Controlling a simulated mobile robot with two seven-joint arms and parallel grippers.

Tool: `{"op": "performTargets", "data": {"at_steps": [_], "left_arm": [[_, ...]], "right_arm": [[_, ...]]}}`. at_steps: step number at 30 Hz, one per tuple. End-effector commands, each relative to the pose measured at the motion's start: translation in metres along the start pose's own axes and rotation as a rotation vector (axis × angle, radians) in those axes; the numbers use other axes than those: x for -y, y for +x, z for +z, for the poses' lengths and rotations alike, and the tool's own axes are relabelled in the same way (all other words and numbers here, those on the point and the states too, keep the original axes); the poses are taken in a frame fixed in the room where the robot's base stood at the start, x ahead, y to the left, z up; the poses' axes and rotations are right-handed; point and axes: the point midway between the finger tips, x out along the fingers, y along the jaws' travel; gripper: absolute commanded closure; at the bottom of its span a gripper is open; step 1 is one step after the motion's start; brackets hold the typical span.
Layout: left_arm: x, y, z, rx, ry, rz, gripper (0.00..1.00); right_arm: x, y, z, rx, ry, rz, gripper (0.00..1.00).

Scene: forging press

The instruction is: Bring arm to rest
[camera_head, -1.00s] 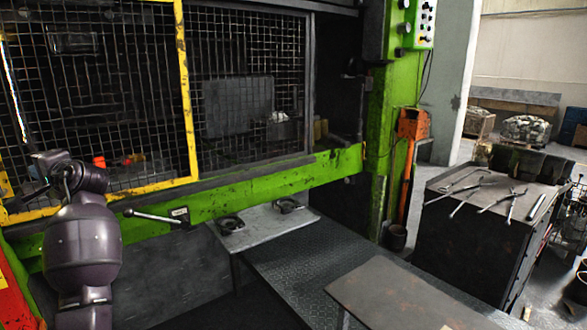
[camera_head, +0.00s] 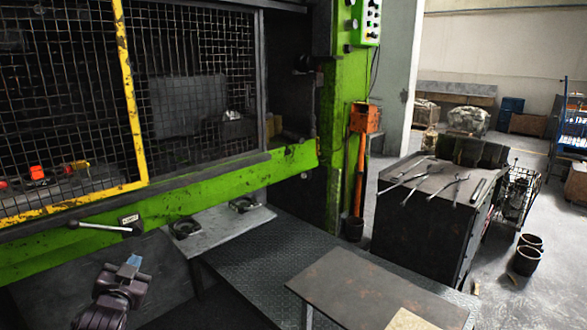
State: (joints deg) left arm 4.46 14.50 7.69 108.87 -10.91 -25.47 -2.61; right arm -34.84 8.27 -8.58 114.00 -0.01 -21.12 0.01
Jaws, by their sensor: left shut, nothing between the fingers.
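My left arm's dark purple wrist comes in at the bottom left, and my left gripper (camera_head: 129,265) is at its tip. Its fingers are together and nothing shows between them. It appears in front of the dark area below the press's green beam (camera_head: 225,180), lower in the picture than the black-knobbed lever (camera_head: 103,227), with a visible gap to the lever. The rest of my left arm is out of the picture. My right gripper is out of view.
The yellow-framed mesh guard (camera_head: 130,95) stands behind. A small grey table (camera_head: 215,227) holds two dark ring-shaped parts. A flat brown table (camera_head: 375,290) is at the bottom. A dark cabinet (camera_head: 415,235) with tongs on top stands right.

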Motion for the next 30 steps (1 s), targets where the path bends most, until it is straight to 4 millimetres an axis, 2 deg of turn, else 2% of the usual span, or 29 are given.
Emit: {"op": "performTargets", "data": {"at_steps": [1,6,12,15,18,21,25,30], "left_arm": [[-0.022,-0.019,0.019,0.02,-0.042,0.05,1.0],[-0.083,-0.083,0.067,0.095,-0.172,0.185,1.0],[-0.136,-0.168,0.122,0.238,-0.265,0.295,1.0],[-0.153,-0.211,0.148,0.319,-0.285,0.327,1.0],[-0.163,-0.248,0.171,0.393,-0.296,0.344,1.0],[-0.164,-0.274,0.188,0.447,-0.299,0.344,1.0],[-0.162,-0.29,0.199,0.484,-0.298,0.342,1.0],[-0.161,-0.294,0.202,0.492,-0.296,0.341,1.0]], "right_arm": [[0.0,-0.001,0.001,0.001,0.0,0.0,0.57],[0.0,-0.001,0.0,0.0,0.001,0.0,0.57],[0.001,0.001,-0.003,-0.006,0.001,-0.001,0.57],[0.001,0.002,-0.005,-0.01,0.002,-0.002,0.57],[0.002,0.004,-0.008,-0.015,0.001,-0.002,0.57],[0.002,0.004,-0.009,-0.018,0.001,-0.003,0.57],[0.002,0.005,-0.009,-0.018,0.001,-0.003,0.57],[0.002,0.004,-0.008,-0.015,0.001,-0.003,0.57]]}}
